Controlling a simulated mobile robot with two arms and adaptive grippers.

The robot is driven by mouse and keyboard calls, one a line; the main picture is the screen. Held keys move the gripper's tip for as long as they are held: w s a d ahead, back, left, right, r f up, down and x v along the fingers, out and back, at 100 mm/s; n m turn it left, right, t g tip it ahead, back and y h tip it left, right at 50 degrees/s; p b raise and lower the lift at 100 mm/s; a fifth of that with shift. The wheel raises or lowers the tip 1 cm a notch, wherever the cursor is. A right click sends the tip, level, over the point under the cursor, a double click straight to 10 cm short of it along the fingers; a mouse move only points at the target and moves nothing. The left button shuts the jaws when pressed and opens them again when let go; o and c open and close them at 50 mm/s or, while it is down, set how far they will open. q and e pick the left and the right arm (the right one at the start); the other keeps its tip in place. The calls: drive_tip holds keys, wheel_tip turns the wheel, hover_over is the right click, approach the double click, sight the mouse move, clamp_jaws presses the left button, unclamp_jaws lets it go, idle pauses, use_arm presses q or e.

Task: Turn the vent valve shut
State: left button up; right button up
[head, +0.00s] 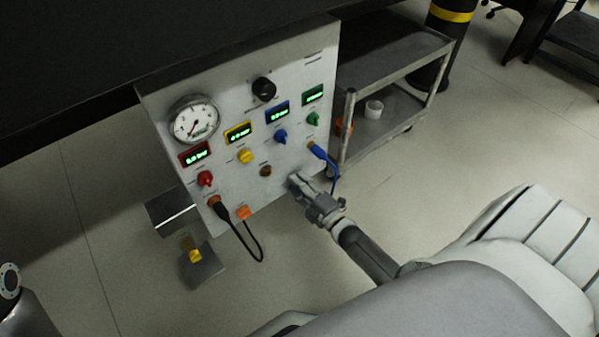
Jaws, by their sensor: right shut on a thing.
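A white panel (225,75) carries a round gauge, lit displays and several coloured knobs. My right gripper (298,182) reaches the lower right of the panel and is shut on a small fitting there. Its fingers cover nearly all of that fitting, at the place where I take the vent valve to be. Its handle angle cannot be made out, and the panel labels are too small to read. My left gripper is out of view.
A grey cart (395,105) stands to the right.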

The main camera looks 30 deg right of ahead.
drive_tip(key=shift+a+f+n, duration=0.1)
drive_tip(key=shift+n, duration=0.7)
drive_tip(key=o, duration=1)
drive_tip(key=shift+s, duration=0.1)
drive_tip(key=s, duration=0.8)
drive_tip(key=s+d, duration=0.1)
drive_tip(key=s, duration=0.2)
drive_tip(key=shift+s, duration=0.4)
